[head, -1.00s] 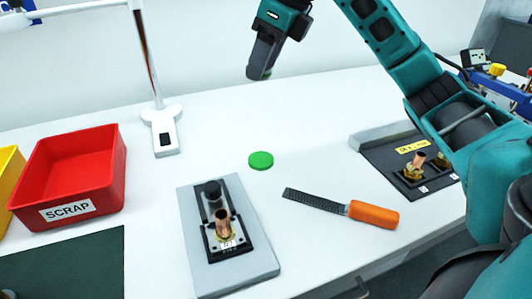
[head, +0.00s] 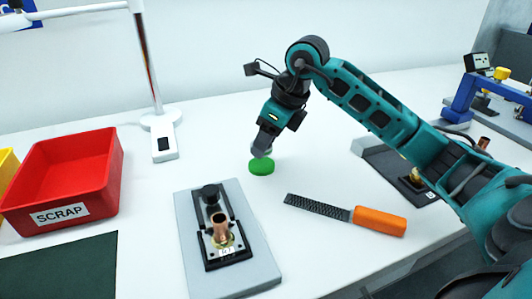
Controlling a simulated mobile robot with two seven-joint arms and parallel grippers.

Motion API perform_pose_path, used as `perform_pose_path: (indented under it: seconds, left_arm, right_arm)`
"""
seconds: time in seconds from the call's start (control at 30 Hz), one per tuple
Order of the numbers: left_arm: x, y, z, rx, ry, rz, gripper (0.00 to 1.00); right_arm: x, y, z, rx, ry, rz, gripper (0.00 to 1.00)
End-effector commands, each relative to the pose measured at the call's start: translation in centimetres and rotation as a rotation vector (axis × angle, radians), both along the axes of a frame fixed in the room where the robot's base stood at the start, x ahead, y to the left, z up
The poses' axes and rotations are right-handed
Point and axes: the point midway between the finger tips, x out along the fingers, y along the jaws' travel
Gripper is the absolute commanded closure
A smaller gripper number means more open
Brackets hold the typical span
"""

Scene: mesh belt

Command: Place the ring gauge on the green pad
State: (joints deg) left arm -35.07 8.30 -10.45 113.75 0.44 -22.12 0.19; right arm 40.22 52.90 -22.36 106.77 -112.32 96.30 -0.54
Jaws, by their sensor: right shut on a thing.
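The green pad (head: 261,167) is a small round disc on the white table, near the middle of the head view. My right gripper (head: 263,148) points down just above the pad's far part and is shut on the ring gauge. Only a small grey part of the ring gauge (head: 266,153) shows at the fingertips; the fingers hide most of it. I cannot tell whether it touches the pad. My left gripper is not in view.
A grey plate (head: 262,265) with a black fixture and copper fitting stands in front of the pad. A file with orange handle (head: 379,221) lies to the right. A red SCRAP bin (head: 62,185) and lamp base (head: 164,140) stand to the left.

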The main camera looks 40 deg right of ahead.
Motion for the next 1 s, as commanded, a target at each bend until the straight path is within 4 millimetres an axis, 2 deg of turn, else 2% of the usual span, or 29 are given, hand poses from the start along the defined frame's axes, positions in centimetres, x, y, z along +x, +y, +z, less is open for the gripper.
perform_pose_path:
  seconds: [0.2,0.6,0.63,0.87,1.0]
  left_arm:
    - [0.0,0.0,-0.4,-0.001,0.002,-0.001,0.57]
    - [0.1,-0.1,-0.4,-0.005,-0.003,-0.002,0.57]
    - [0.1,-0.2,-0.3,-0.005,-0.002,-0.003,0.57]
    - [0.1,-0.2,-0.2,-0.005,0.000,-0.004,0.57]
    - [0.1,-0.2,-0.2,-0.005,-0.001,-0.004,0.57]
  right_arm:
    - [0.0,0.0,-3.1,0.002,0.002,-0.001,0.89]
    - [0.0,0.0,-3.7,-0.001,0.000,0.000,0.89]
    - [0.0,0.0,-3.7,0.000,0.001,-0.001,0.50]
    - [0.0,0.0,-3.6,0.000,0.001,-0.001,0.28]
    - [0.0,0.0,-3.6,0.001,0.002,-0.001,0.27]
